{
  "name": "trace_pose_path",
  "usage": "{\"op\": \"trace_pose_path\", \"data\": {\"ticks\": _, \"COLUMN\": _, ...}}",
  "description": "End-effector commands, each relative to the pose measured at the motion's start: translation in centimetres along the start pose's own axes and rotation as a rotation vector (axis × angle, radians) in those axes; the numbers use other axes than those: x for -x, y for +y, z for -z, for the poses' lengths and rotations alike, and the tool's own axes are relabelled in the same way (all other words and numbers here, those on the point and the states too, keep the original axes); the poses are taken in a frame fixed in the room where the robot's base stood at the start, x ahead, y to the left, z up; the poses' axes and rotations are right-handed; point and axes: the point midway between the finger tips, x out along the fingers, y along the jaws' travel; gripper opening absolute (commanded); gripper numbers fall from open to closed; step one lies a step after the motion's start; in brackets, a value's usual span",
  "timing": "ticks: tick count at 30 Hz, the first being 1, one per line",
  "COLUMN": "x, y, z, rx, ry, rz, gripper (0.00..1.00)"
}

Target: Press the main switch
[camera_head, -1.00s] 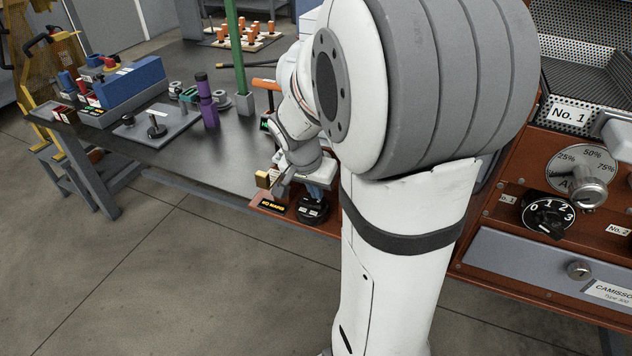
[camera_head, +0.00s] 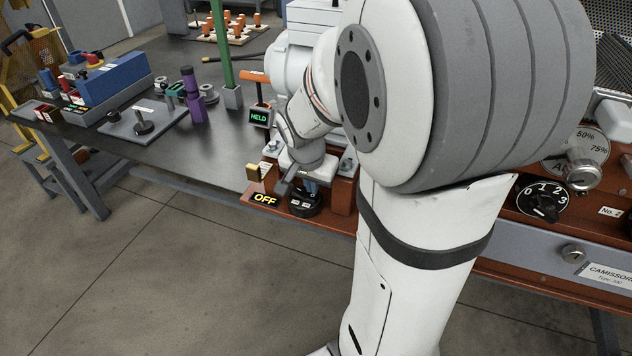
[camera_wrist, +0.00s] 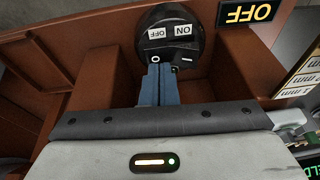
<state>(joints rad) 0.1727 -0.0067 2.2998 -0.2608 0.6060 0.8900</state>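The main switch is a round black switch (camera_wrist: 200,30) with white ON and OFF labels, upside down in the wrist view. It also shows in the head view (camera_head: 303,207), on the red-brown housing at the table's front edge. My gripper (camera_wrist: 161,67) has its two blue fingers together with nothing between them. The tips overlap the switch's lower edge, near the O and line marks; I cannot tell whether they touch it. In the head view my gripper (camera_head: 309,188) is just above the switch, partly hidden by my arm. A display (camera_head: 265,199) beside the switch reads OFF.
A small display (camera_head: 259,117) reads HELD. A gold block (camera_head: 253,172) stands left of my wrist. A numbered dial (camera_head: 542,202) is at right.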

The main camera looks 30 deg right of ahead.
Motion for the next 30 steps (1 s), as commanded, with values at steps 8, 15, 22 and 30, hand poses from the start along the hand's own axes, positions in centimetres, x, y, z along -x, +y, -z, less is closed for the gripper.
{"op": "trace_pose_path", "data": {"ticks": 8, "x": -0.3, "y": -1.4, "z": -0.7, "rx": 0.009, "ry": -0.011, "rz": -0.003, "gripper": 0.0}}
{"op": "trace_pose_path", "data": {"ticks": 15, "x": -0.2, "y": -1.7, "z": -0.7, "rx": 0.009, "ry": -0.011, "rz": -0.003, "gripper": 0.0}}
{"op": "trace_pose_path", "data": {"ticks": 22, "x": 0.3, "y": -1.7, "z": -0.6, "rx": 0.009, "ry": -0.012, "rz": -0.003, "gripper": 0.0}}
{"op": "trace_pose_path", "data": {"ticks": 30, "x": 5.0, "y": -1.8, "z": 1.0, "rx": 0.008, "ry": -0.002, "rz": 0.004, "gripper": 0.0}}
